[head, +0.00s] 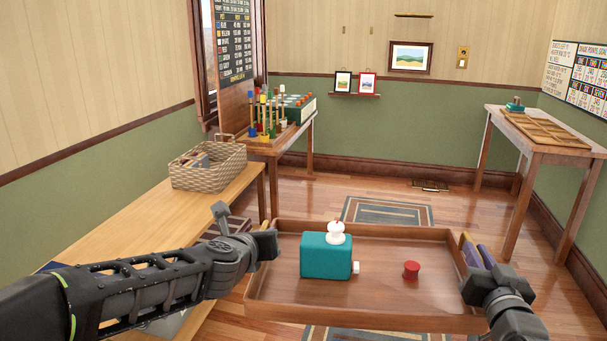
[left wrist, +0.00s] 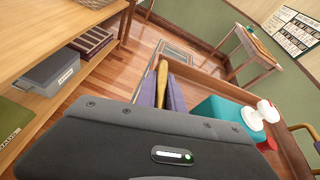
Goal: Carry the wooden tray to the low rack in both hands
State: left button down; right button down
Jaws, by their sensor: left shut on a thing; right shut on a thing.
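The wooden tray (head: 380,308) is held level above the floor in front of me. A teal box (head: 326,256) with a white knobbed thing (head: 336,233) on top and a red spool-like piece (head: 411,271) stand in it. My left gripper (head: 270,244) is shut on the tray's left side; in the left wrist view its fingers (left wrist: 168,95) close around a handle (left wrist: 161,82). My right gripper (head: 474,262) is shut on the tray's right side, its handle mostly hidden. I cannot tell which piece of furniture is the low rack.
A wooden bench (head: 130,220) with a wicker basket (head: 208,166) runs along the left, close to my left arm. Its lower shelf holds a grey box (left wrist: 47,83). A table (head: 530,140) stands at the right. Floor beyond the tray, with a rug (head: 388,211), is clear.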

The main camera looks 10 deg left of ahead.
aim_at(147, 229)
jog(key=i+l+u, duration=0.1)
jog(key=i+u, duration=0.15)
jog(key=i, duration=1.1)
jog(key=i+u, duration=0.25)
jog(key=i, duration=0.35)
jog(key=i+l+u, duration=0.15)
jog(key=i+u, duration=0.15)
jog(key=i, duration=0.3)
jog(key=i+u, duration=0.85)
jog(key=u, duration=1.1)
jog(key=k+j, duration=0.05)
